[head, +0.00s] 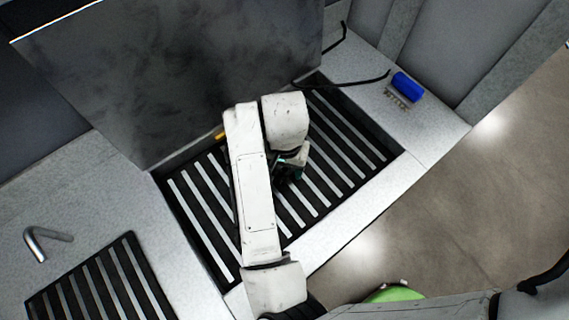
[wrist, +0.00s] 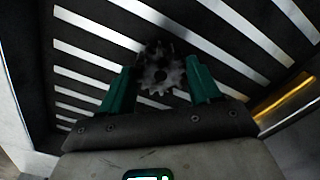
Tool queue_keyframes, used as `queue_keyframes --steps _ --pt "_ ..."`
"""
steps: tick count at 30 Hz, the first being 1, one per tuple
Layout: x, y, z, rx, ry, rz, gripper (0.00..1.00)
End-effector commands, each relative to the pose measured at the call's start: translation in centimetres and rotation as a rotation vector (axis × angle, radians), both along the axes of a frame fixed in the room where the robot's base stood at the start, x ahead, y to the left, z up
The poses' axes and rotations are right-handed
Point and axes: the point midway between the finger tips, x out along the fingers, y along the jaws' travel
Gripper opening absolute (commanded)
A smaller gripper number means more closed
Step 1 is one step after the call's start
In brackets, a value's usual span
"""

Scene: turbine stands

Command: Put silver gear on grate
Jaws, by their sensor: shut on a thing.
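The silver gear (wrist: 160,72) is a dark-toned toothed wheel with a centre hole, between the two green fingers of my gripper (wrist: 161,85) in the wrist view. My gripper is shut on it. The grate (wrist: 88,50) with light slats lies behind the gear in that view. In the head view the grate (head: 350,150) is set into the grey counter, and my gripper (head: 290,172) is over its middle. The arm hides part of the grate, and the gear cannot be made out there. I cannot tell whether the gear touches the slats.
A second grate (head: 100,285) is at the lower left, with a bent metal pipe (head: 47,240) near it. A blue brush (head: 407,86) lies on the counter at the right. A dark upright panel (head: 190,75) stands behind the grate. A yellow bar (wrist: 285,97) shows beside the slats.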

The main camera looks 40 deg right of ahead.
Motion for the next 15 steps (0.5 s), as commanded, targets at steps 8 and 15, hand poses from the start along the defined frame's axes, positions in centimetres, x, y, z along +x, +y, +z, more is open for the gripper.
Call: queue_keyframes --steps 8,15 --pt "0.01 -0.01 -0.14 -0.001 -0.001 0.000 0.00" --pt "0.01 -0.01 -0.58 -0.001 -0.001 0.000 0.00"
